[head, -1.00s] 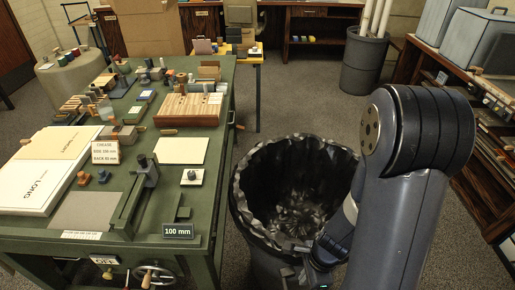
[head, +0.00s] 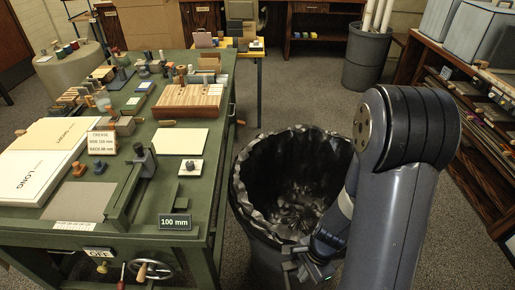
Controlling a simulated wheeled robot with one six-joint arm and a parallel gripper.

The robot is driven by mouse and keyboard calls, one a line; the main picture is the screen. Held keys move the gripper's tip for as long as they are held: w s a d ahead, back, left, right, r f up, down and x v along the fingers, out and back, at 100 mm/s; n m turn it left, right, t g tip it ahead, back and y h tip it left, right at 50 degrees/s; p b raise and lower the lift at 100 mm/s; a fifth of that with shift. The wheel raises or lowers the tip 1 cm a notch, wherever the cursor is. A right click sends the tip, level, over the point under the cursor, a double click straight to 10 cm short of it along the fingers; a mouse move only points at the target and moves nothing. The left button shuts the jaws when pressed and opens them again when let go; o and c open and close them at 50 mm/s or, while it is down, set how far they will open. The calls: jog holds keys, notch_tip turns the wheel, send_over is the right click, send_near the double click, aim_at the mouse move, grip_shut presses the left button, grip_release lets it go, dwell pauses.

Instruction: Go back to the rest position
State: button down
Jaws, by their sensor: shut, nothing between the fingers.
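My gripper (head: 304,268) is low in the picture, at the front side of the black-lined bin (head: 243,207). It is shut and nothing shows between its fingers. My arm comes down from the right, past the bin's right side, and its dark links hide part of the bin's rim. I cannot tell whether the gripper touches the bin.
A green workbench (head: 208,195) stands to the left, with trays, blocks, papers and a "100 mm" sign (head: 174,222). A grey bin (head: 366,58) holding tubes stands at the back. Shelves (head: 480,160) line the right. The carpet (head: 300,95) behind the black-lined bin is clear.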

jog(key=w+d+f+n+g+h+p, duration=0.15)
jog(key=w+n, duration=0.45)
jog(key=n, duration=0.6)
jog(key=shift+h, duration=0.25)
jog(key=v, duration=0.2)
jog(key=d+v, duration=0.1)
jog(key=v, duration=0.1)
jog(key=shift+r, duration=0.3)
